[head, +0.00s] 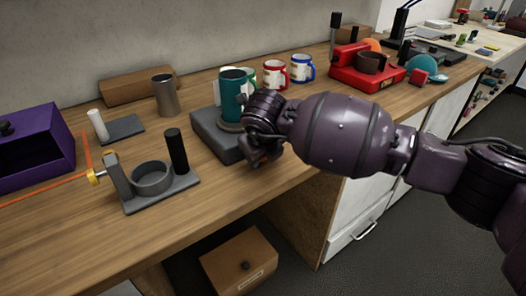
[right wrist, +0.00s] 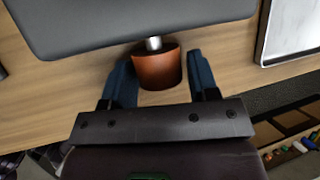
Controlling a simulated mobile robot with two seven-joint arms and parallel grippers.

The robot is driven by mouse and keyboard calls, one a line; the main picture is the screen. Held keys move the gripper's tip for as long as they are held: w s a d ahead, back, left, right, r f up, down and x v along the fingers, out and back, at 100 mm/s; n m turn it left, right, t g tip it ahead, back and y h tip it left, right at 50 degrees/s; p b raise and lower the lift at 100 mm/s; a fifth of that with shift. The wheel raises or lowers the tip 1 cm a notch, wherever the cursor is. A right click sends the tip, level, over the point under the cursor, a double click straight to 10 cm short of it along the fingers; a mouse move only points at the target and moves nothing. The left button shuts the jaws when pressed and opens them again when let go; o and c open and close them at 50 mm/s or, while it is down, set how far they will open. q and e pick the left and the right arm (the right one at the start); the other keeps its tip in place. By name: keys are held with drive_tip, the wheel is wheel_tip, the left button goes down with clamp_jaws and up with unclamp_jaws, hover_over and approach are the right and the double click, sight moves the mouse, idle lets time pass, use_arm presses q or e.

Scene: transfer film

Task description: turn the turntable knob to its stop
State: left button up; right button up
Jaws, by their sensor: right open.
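The turntable is a dark grey box (head: 212,135) on the wooden bench, with a teal mug (head: 232,92) standing on its round plate. In the right wrist view the grey box (right wrist: 130,22) is at the top, and an orange-brown knob (right wrist: 157,70) on a short metal shaft sticks out of its side. My right gripper (right wrist: 160,64) is open, with one blue finger on each side of the knob; gaps show between fingers and knob. In the head view my right gripper (head: 263,158) is at the box's front right and mostly hides the knob. My left gripper is out of view.
A grey stand with a ring (head: 152,183) and a purple box (head: 38,148) are at left. A metal tumbler (head: 164,96), several mugs (head: 275,74) and a red machine (head: 366,74) stand further back. The bench front between stand and turntable is clear.

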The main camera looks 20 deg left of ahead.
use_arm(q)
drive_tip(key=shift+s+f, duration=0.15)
use_arm(e)
drive_tip(key=shift+c, duration=0.4)
drive_tip(key=c, duration=0.5)
drive_tip(key=shift+r+g+y+p, duration=0.2)
drive_tip(key=shift+g+y+p, duration=0.2)
drive_tip(key=shift+g, duration=0.3)
drive_tip(key=shift+c, duration=0.2)
drive_tip(key=shift+d+m+g+y, duration=0.1)
drive_tip(key=shift+m+g+y, duration=0.2)
drive_tip(key=shift+y, duration=0.1)
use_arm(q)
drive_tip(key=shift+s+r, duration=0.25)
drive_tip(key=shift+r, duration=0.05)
use_arm(e)
drive_tip(key=shift+w+f+m+g+y, duration=0.1)
drive_tip(key=shift+m+g+y, duration=0.05)
drive_tip(key=shift+g+y, duration=0.35)
drive_tip(key=shift+w+f+m+g+y, duration=0.15)
drive_tip(key=shift+g+y, duration=0.25)
drive_tip(key=shift+g, duration=0.2)
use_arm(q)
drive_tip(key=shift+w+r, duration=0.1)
use_arm(e)
drive_tip(key=shift+s, duration=0.1)
drive_tip(key=o, duration=0.6)
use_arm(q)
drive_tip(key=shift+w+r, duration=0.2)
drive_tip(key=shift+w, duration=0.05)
